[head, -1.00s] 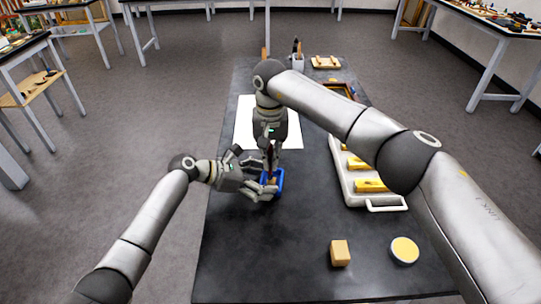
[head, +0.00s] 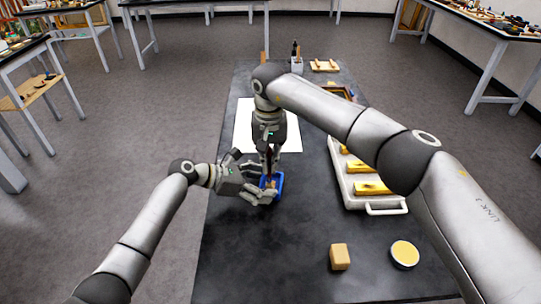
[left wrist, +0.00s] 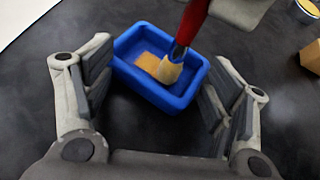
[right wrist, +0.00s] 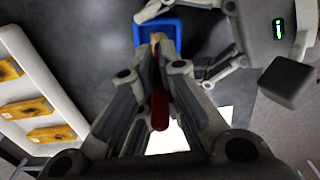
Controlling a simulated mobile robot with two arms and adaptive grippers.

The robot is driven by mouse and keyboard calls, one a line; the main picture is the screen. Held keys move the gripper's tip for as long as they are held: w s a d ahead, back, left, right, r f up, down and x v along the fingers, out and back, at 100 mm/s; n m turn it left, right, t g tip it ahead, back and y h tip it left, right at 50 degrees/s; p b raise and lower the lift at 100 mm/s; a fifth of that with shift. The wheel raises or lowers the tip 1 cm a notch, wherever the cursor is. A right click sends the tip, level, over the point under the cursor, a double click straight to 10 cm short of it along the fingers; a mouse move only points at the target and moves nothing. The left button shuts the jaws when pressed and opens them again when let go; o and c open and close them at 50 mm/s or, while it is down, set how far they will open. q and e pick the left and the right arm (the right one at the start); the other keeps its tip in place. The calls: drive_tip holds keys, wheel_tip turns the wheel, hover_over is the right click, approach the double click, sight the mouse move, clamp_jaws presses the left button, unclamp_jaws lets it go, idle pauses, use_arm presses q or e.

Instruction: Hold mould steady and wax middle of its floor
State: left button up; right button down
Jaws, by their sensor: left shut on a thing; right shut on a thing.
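The blue mould (head: 279,178) is a small open tray on the dark table. It also shows in the left wrist view (left wrist: 128,78), where a tan patch (left wrist: 147,62) lies on its floor. My left gripper (head: 265,191) is shut on the mould, with fingers along two opposite sides. My right gripper (head: 269,153) is above the mould, shut on a brush with a red handle (left wrist: 193,20). The brush's pale bristles (left wrist: 166,70) are inside the mould, near the middle of its floor. Whether they press on it is hard to tell.
A white sheet (head: 243,125) lies beyond the mould. A white tray (head: 352,192) with yellow-gold pieces stands to the right, under my right arm. A tan block (head: 340,257) and a round tin of yellow stuff (head: 405,252) are at the near right.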

use_arm(q)
drive_tip(key=shift+s+a+f, duration=0.1)
drive_tip(key=shift+s+f, duration=0.1)
drive_tip(key=shift+f, duration=0.3)
use_arm(e)
drive_tip(key=shift+s, duration=0.5)
wheel_tip(320, 180, up, 8)
drive_tip(key=shift+r, duration=0.25)
drive_tip(key=shift+a, duration=0.1)
use_arm(q)
drive_tip(key=o, duration=0.8)
drive_tip(key=shift+w, duration=0.2)
use_arm(e)
drive_tip(key=shift+w+f, duration=0.15)
use_arm(q)
drive_tip(key=shift+r, duration=0.1)
drive_tip(key=shift+a+r, duration=0.15)
drive_tip(key=v, duration=1.1)
drive_tip(key=shift+s+a+r, duration=0.1)
drive_tip(key=shift+a, duration=0.2)
